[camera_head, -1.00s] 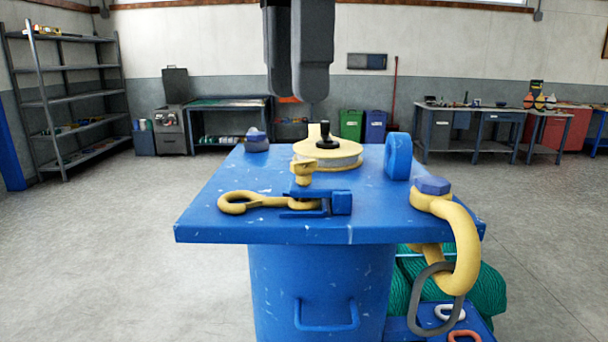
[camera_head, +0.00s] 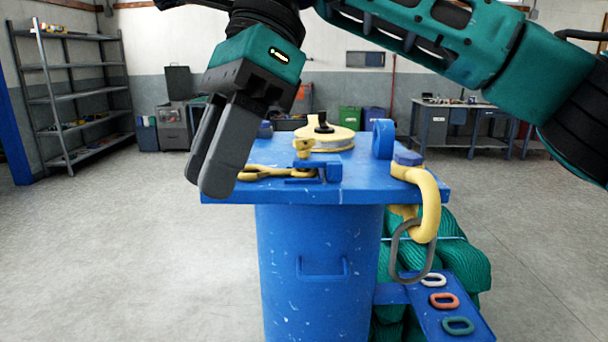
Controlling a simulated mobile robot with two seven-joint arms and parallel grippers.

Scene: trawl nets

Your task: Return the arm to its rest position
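My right arm comes in from the upper right and crosses the top of the view. Its gripper (camera_head: 206,184) hangs tilted at the left, in front of the left part of the blue table top. I see nothing held at the fingertips. My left gripper is not in view.
The blue table (camera_head: 365,187) bears a yellow hook (camera_head: 262,173), a pale yellow disc (camera_head: 325,139) and a blue ring (camera_head: 383,139). A yellow shackle (camera_head: 428,205) with a grey link (camera_head: 402,262) hangs at its right corner. Green net (camera_head: 462,262) lies below. Floor at left is clear.

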